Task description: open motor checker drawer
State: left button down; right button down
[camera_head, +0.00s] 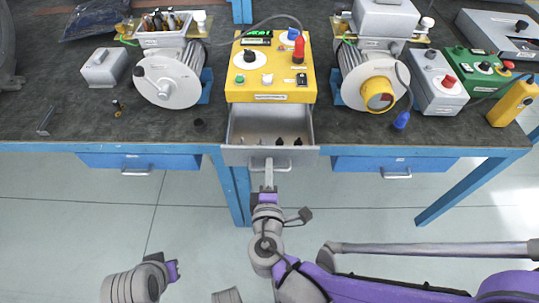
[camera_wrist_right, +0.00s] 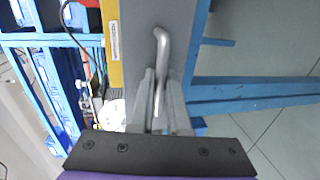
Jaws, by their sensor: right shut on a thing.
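The yellow motor checker (camera_head: 268,75) stands in the middle of the bench with knobs and buttons on its top. Its grey drawer (camera_head: 240,154) is pulled out toward me past the bench edge, and several small dark items lie inside. My right gripper (camera_head: 269,176) is shut on the drawer handle at the front face. In the right wrist view the handle (camera_wrist_right: 161,45) runs down between the fingers of my right gripper (camera_wrist_right: 160,100). My left gripper (camera_head: 174,270) is low at the left, apart from the bench; its fingers do not show clearly.
Motors (camera_head: 168,78) and (camera_head: 372,80) stand either side of the checker. A blue bench drawer (camera_head: 150,160) is at the left and another blue bench drawer (camera_head: 375,164) at the right, both shut. A yellow pendant (camera_head: 513,103) lies at the right edge. The floor in front is clear.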

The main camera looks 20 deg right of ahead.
jog(key=c, duration=1.2)
grip_release()
jog(key=shift+o, duration=0.2)
jog(key=p+v, duration=0.2)
jog(key=v, duration=0.8)
jog(key=shift+s, duration=0.4)
jog(key=shift+a+r, duration=0.1)
